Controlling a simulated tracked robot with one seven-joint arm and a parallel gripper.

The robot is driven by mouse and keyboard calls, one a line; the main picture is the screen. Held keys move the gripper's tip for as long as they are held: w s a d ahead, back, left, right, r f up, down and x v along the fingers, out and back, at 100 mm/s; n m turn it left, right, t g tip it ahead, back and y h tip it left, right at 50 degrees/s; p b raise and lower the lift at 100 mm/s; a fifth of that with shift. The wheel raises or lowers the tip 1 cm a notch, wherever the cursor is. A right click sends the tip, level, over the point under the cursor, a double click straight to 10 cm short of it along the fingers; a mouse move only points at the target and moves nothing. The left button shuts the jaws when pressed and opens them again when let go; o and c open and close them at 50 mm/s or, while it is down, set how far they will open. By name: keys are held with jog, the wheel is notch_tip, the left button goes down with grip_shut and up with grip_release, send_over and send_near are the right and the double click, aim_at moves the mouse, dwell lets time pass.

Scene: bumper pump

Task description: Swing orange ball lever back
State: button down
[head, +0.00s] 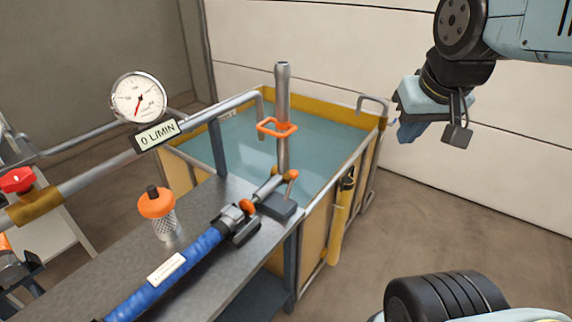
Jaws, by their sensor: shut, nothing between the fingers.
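An orange ball (247,207) sits at the coupling (236,218) on the end of the blue hose, on the metal bench. I cannot make out its lever arm clearly. My gripper (406,134) is at the upper right, in the air to the right of the tank, well apart from the ball and the coupling. Its fingers are together and hold nothing.
A water tank (371,160) with yellow walls stands behind the bench, with a vertical pipe and an orange ring handle (277,127). A gauge (139,97) and a 0 L/MIN display (157,135) are on the pipe at left. An orange-topped strainer (157,203) stands on the bench.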

jog(key=w+a+f+n+g+h, duration=0.3)
jog(key=w+a+f, duration=0.15)
jog(key=w, duration=0.45)
jog(key=n+t+h, duration=0.3)
jog(key=n+h, duration=0.2)
jog(key=n, duration=0.1)
send_over(291, 173)
jog(key=s+a, duration=0.8)
jog(key=a, duration=0.2)
notch_tip(291, 173, down, 14)
jog(key=f, duration=0.1)
jog(key=x, duration=0.6)
jog(key=w+x, duration=0.1)
jog(key=x, duration=0.6)
jog(key=shift+w+r, duration=0.1)
